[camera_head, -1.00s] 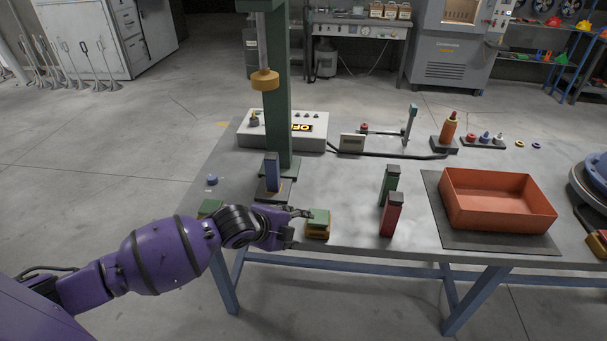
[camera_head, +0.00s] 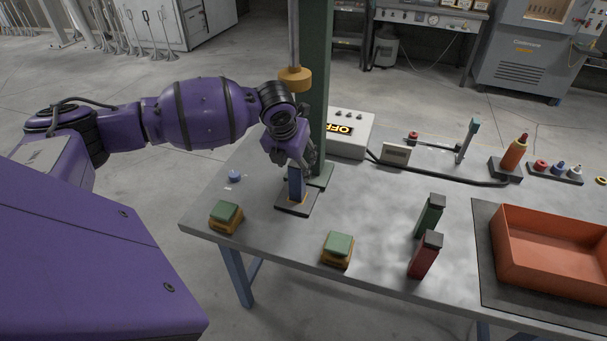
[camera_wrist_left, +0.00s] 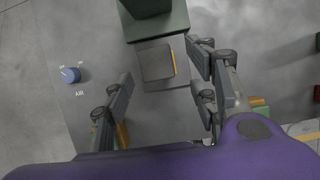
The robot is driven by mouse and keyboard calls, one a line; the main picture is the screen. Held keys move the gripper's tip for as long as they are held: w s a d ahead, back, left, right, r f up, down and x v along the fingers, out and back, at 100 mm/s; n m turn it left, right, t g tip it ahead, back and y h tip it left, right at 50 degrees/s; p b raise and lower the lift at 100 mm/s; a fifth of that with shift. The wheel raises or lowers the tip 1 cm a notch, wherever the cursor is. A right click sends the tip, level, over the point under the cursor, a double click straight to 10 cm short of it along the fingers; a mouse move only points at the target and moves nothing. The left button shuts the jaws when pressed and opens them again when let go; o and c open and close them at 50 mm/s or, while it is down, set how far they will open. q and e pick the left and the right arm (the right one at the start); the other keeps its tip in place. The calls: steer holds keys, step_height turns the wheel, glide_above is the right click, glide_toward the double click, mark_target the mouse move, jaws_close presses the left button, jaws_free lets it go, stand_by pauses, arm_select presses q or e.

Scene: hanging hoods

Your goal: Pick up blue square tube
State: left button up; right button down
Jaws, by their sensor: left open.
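The blue square tube (camera_head: 296,187) stands upright on a dark base plate (camera_head: 298,208) at the foot of the green press column. My left gripper (camera_head: 296,163) is directly above and around its upper part, pointing down, and hides the tube's top. In the left wrist view the two fingers (camera_wrist_left: 160,95) are spread apart. A dark square (camera_wrist_left: 156,63), seemingly the tube's top, shows ahead of them, nearer the right finger. I cannot tell whether either finger touches it. My right gripper is not in view.
The green column (camera_head: 317,80) with a yellow press head (camera_head: 295,79) rises close beside my left gripper. Green (camera_head: 430,215) and red (camera_head: 425,256) tubes and an orange tray (camera_head: 507,258) stand to the right.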

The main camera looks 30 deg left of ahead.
mark_target(295, 169)
arm_select(q)
steer(key=x, duration=0.3)
steer(key=shift+s+f, duration=0.1)
steer(key=shift+s, duration=0.2)
steer(key=x, duration=0.4)
steer(key=c, duration=1)
steer(key=shift+w, duration=0.1)
jaws_close()
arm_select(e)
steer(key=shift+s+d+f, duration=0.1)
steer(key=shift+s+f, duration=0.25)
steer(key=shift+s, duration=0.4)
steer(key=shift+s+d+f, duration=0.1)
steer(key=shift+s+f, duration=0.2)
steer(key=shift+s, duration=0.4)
